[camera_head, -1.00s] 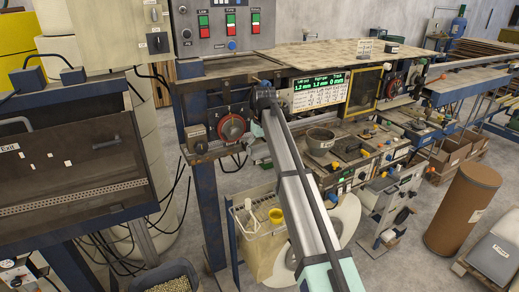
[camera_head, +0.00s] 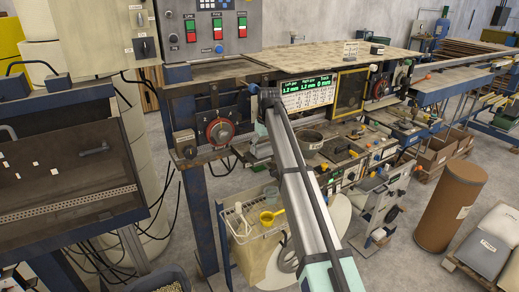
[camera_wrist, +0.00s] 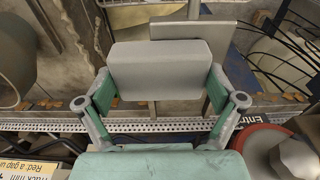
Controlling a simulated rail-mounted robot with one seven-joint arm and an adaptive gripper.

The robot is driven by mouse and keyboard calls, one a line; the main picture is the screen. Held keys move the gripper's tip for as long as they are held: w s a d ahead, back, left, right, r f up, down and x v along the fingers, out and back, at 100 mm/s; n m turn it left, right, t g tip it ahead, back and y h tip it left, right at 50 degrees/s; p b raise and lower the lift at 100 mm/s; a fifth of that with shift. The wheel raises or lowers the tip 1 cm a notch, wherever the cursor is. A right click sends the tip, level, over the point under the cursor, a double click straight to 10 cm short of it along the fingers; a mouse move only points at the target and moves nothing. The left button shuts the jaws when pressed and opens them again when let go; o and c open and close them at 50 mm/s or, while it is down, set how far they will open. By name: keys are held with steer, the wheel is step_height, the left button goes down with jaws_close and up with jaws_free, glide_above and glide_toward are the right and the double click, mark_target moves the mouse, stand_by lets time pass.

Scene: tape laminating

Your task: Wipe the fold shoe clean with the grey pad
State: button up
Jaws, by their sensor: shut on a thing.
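The grey pad (camera_wrist: 160,62) is a pale block held crosswise between the fingers of my gripper (camera_wrist: 161,78) in the wrist view. My gripper is shut on it from both sides. In the head view my gripper (camera_head: 268,103) is at the far end of my arm, in front of the machine panel and right of the red dial; the arm hides most of it, and I cannot make out the pad there. A flat grey metal plate (camera_wrist: 222,33) lies beyond the pad in the wrist view. I cannot tell for sure which part is the fold shoe.
The red dial (camera_head: 219,132) is close left of my gripper; it also shows in the wrist view (camera_wrist: 257,138). A perforated rail (camera_wrist: 50,126) runs below the pad. A lit display (camera_head: 307,92) and a round pot (camera_head: 309,140) are to the right. Black cables hang nearby.

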mark_target(248, 158)
steer(key=shift+w+d, duration=0.15)
steer(key=shift+d, duration=0.1)
steer(key=shift+a, duration=0.1)
steer(key=shift+s+a+f+p, duration=0.1)
steer(key=shift+s+a+p, duration=0.05)
steer(key=shift+s+a, duration=0.7)
steer(key=shift+s+a+r+p, duration=0.1)
steer(key=shift+s+a, duration=0.45)
steer(key=shift+a, duration=0.65)
steer(key=shift+s+a+f+p, duration=0.1)
steer(key=shift+s+a+p, duration=0.05)
steer(key=shift+s+a, duration=0.7)
steer(key=shift+w+a, duration=0.15)
step_height(248, 158, up, 2)
steer(key=shift+r+p, duration=0.2)
steer(key=shift+p, duration=0.35)
steer(key=shift+r, duration=1.85)
